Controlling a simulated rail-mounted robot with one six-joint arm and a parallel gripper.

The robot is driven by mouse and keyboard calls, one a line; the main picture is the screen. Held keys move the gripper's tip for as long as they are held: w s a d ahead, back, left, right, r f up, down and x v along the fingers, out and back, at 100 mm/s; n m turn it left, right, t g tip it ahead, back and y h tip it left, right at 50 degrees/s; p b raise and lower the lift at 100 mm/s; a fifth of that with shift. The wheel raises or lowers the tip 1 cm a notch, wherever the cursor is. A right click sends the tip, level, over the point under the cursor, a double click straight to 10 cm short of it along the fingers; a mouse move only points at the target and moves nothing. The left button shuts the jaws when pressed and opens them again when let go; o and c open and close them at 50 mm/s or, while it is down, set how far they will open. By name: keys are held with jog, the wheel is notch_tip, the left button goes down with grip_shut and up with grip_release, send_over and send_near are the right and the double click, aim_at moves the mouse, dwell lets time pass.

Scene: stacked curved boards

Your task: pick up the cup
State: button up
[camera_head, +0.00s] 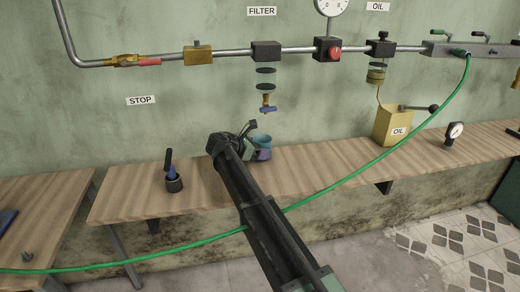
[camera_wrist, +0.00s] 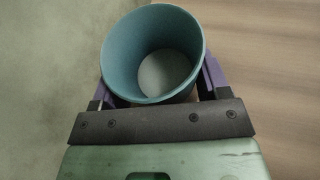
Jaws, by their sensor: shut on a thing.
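The cup (camera_wrist: 152,55) is teal and round, seen from above in the wrist view with its open mouth and pale inner bottom showing. It also shows in the head view (camera_head: 263,144), partly hidden behind my gripper. My gripper (camera_wrist: 156,82) has purple fingers on the left and right sides of the cup, and it is shut on the cup. In the head view my gripper (camera_head: 250,148) is over the wooden bench, near its back edge. I cannot tell whether the cup touches the bench.
A wooden bench (camera_head: 330,158) runs along the green wall. A yellow oil can (camera_head: 393,125) and a gauge (camera_head: 454,131) stand to the right. A green hose (camera_head: 375,160) crosses the bench. A blue-handled tap (camera_head: 267,108) hangs above.

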jog(key=shift+s+r+p, duration=0.15)
jog(key=shift+r+p, duration=0.35)
jog(key=shift+r, duration=0.1)
notch_tip(320, 180, up, 6)
jog(key=p, duration=0.6)
jog(key=s+d, duration=0.3)
jog(key=s, duration=0.6)
jog(key=s+d, duration=0.3)
jog(key=s, duration=0.6)
jog(key=shift+s+f, duration=0.15)
jog(key=shift+s, duration=0.2)
